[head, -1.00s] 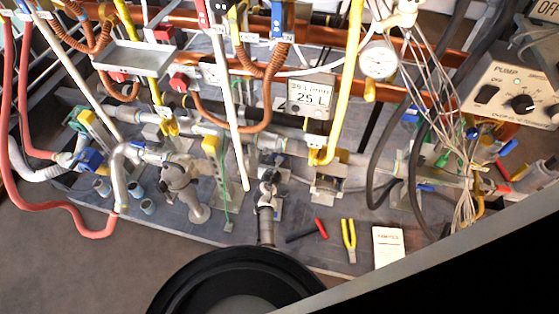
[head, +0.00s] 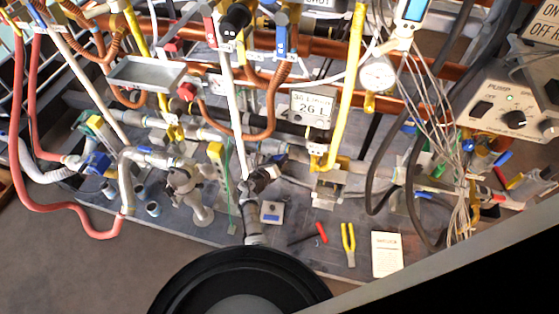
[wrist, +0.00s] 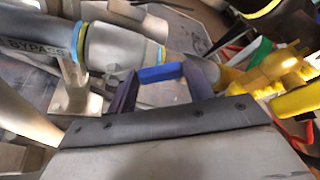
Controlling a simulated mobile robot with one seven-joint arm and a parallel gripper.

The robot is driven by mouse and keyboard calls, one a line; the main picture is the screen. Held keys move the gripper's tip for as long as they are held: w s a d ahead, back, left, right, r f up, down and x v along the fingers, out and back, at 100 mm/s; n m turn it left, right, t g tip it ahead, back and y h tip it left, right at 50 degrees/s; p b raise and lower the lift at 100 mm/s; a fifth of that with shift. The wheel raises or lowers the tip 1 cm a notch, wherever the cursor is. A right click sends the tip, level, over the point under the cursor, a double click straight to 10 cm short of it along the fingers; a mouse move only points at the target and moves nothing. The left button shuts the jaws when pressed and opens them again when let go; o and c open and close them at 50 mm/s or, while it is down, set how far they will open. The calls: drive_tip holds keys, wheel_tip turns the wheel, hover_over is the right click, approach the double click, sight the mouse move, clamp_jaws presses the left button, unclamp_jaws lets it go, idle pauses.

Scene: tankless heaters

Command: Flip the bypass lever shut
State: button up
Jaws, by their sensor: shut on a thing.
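The blue lever handle (wrist: 160,73) shows in the wrist view between the two dark fingers of my gripper (wrist: 162,84), which is shut on it. A grey pipe marked BYPASS (wrist: 38,49) runs just left of it, with blue and yellow rings around its fitting. In the head view my gripper (head: 262,178) is among the pipes, left of centre, above the black round part of my body. The lever itself cannot be made out there, as my gripper and the pipes cover it.
A white pipe (head: 237,110) stands close by my gripper. A yellow valve (wrist: 285,72) lies to its right in the wrist view. Red-handled and yellow-handled tools (head: 348,240) and a white card (head: 387,254) lie on the board's front right. Hoses and cables crowd the right.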

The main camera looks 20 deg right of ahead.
drive_tip(key=shift+w+a+r+n+h+b, duration=0.25)
drive_tip(key=shift+w+a+n+h, duration=0.3)
drive_tip(key=shift+n, duration=0.65)
drive_tip(key=shift+w+a+r+n+h+b, duration=0.2)
drive_tip(key=shift+w+a+r+n+h, duration=0.15)
drive_tip(key=shift+a+n+h, duration=0.65)
drive_tip(key=shift+w+a+r+n+h+b, duration=0.25)
drive_tip(key=shift+w+a+n+h, duration=0.15)
drive_tip(key=shift+n, duration=1)
drive_tip(key=o, duration=1.4)
drive_tip(key=shift+a, duration=0.1)
drive_tip(key=p+v, duration=0.3)
drive_tip(key=v, duration=1)
drive_tip(key=shift+s+a, duration=0.2)
drive_tip(key=shift+a, duration=0.1)
drive_tip(key=shift+c, duration=0.3)
